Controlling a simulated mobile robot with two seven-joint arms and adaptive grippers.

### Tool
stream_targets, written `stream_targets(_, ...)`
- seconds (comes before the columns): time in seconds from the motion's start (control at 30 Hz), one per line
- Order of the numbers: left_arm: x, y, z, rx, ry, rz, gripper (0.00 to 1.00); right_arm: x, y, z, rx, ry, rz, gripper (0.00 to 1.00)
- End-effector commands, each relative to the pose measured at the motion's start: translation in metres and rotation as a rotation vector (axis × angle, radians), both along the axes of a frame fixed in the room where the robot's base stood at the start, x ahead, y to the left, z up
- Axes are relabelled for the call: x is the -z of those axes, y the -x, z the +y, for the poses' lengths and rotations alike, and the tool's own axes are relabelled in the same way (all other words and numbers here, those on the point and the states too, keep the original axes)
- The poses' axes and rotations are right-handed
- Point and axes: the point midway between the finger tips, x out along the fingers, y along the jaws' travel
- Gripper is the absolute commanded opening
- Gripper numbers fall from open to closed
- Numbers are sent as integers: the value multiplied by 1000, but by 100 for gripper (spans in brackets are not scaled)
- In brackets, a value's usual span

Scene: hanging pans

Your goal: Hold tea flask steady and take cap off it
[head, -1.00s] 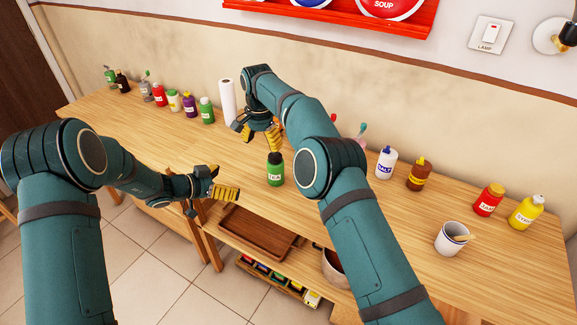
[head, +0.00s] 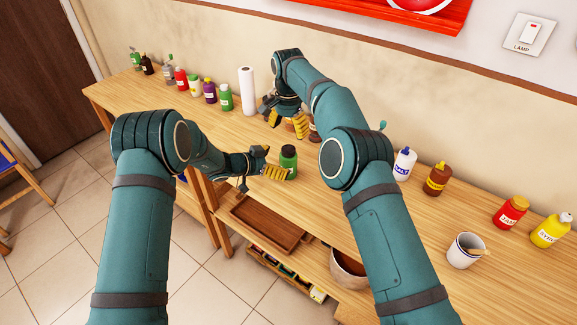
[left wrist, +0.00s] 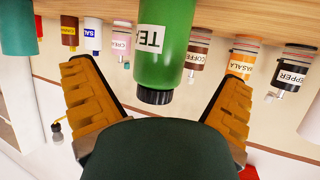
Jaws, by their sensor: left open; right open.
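The tea flask (head: 289,164) is a green bottle with a dark cap (head: 289,150), standing upright on the wooden table. In the left wrist view the flask (left wrist: 164,50) appears upside down with its TEA label partly in sight, between the two spread yellow fingers, with gaps on both sides. My left gripper (head: 274,173) is open, at the flask's left side and low beside its body. My right gripper (head: 288,122) is open and empty, behind and above the flask. The black cap (left wrist: 155,97) is on the flask.
A paper roll (head: 247,92) and several bottles line the table's back left. A salt bottle (head: 403,163), brown bottle (head: 438,180) and white mug (head: 466,251) stand to the right. A wooden tray (head: 268,223) lies on the shelf below the front edge.

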Motion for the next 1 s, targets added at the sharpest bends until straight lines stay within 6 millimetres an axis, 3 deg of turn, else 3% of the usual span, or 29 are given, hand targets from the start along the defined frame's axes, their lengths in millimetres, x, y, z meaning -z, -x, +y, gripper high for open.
stream_targets(0.3, 15, -19, -31, 0, -1, 0, 98, 0, 0, 0, 0, 0, 0, 72)
stream_targets(0.7, 17, -22, -36, -1, 0, 0, 98, 0, 0, 0, 0, 0, 0, 72)
stream_targets(0.77, 17, -22, -36, -1, 0, 0, 80, 0, 0, 0, 0, 0, 0, 72)
stream_targets(0.93, 17, -22, -36, -1, 0, 0, 21, 0, 0, 0, 0, 0, 0, 72)
stream_targets(1.0, 17, -22, -36, -1, 0, 0, 16, 0, 0, 0, 0, 0, 0, 72)
